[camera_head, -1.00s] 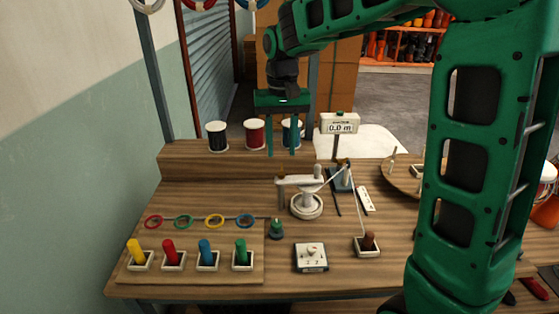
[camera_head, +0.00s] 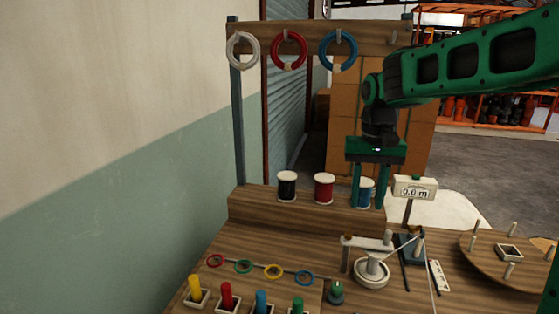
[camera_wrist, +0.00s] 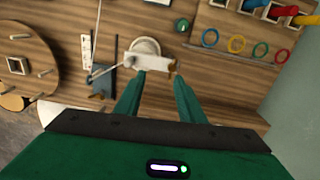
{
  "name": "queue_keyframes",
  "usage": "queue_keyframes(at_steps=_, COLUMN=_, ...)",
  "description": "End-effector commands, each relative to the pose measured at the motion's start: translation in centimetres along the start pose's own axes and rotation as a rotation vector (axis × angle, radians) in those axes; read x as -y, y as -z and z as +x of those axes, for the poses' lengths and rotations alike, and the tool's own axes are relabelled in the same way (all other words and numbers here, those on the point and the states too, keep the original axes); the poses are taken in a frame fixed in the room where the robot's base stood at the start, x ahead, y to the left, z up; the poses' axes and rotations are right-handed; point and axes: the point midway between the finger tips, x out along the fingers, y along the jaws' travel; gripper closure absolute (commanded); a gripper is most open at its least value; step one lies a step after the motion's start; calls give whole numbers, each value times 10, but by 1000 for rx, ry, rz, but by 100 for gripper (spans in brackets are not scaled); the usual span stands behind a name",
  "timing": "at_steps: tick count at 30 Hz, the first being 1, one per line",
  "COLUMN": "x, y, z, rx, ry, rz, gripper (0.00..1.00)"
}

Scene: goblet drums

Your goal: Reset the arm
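My gripper (camera_head: 369,205) is open and empty. Its two green fingers point down in front of the blue spool (camera_head: 366,190) in the head view, above the workbench (camera_head: 275,240). In the wrist view the fingers of my gripper (camera_wrist: 160,75) are spread apart with nothing between them. Beyond them lies the white round device with a crossbar (camera_wrist: 142,58), which also stands on the bench in the head view (camera_head: 371,272). My arm reaches in from the right.
A black spool (camera_head: 287,187) and a red spool (camera_head: 324,188) stand on the raised shelf. A display reading 0.0 m (camera_head: 415,188) stands right of my gripper. White, red (camera_head: 289,50) and blue rings hang on a rail. A round pegged board (camera_head: 510,262) lies at right.

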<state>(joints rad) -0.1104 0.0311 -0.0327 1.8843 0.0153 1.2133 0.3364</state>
Motion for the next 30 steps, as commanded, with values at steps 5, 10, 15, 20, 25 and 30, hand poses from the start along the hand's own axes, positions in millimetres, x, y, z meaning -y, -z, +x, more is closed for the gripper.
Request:
queue_keyframes(at_steps=5, x=-84, y=-52, z=10, rx=-4, ry=-8, rz=91, gripper=64)
queue_keyframes(at_steps=10, x=-154, y=-119, z=33, rx=-2, ry=-7, rz=174, gripper=64)
queue_keyframes(at_steps=15, x=-197, y=-187, z=63, rx=4, ry=1, rz=240, gripper=64)
queue_keyframes(at_steps=20, x=-214, y=-229, z=85, rx=9, ry=9, rz=274, gripper=64)
queue_keyframes(at_steps=25, x=-219, y=-244, z=93, rx=11, ry=13, rz=284, gripper=64)
queue_keyframes(at_steps=30, x=-219, y=-244, z=93, rx=11, ry=12, rz=283, gripper=64)
